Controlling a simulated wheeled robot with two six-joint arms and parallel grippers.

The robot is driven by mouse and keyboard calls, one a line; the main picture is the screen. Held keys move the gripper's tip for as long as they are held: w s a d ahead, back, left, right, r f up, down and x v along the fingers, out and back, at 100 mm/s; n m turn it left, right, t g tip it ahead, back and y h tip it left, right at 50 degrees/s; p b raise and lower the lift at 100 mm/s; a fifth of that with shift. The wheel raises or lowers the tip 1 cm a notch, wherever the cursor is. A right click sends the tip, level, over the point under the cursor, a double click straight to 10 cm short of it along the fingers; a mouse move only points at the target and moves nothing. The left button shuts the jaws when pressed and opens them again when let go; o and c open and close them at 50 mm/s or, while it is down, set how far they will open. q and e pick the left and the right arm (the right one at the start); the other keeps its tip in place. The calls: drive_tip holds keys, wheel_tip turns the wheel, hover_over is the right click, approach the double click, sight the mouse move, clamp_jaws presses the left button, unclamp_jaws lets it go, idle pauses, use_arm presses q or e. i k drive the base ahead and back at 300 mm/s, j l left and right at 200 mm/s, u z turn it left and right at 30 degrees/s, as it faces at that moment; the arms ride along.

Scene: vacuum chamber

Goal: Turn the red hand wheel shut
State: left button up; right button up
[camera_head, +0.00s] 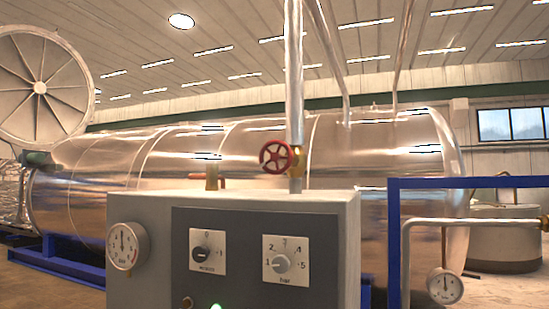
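The red hand wheel (276,157) is a spoked wheel on a brass valve (298,160). The valve sits on a vertical metal pipe (294,75) that rises behind the grey control box. The wheel faces me and nothing covers it. Whether the valve is open or shut cannot be told from this view. Neither of my grippers shows in the head view.
A grey control box (150,212) with two dials and a gauge (128,246) stands in front of the wheel. A large steel chamber (350,155) lies behind. A blue frame (470,183) and a pipe with another gauge (444,286) are at right.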

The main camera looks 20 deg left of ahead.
sight(276, 157)
drive_tip(key=j, duration=1.35)
drive_tip(key=z, duration=0.05)
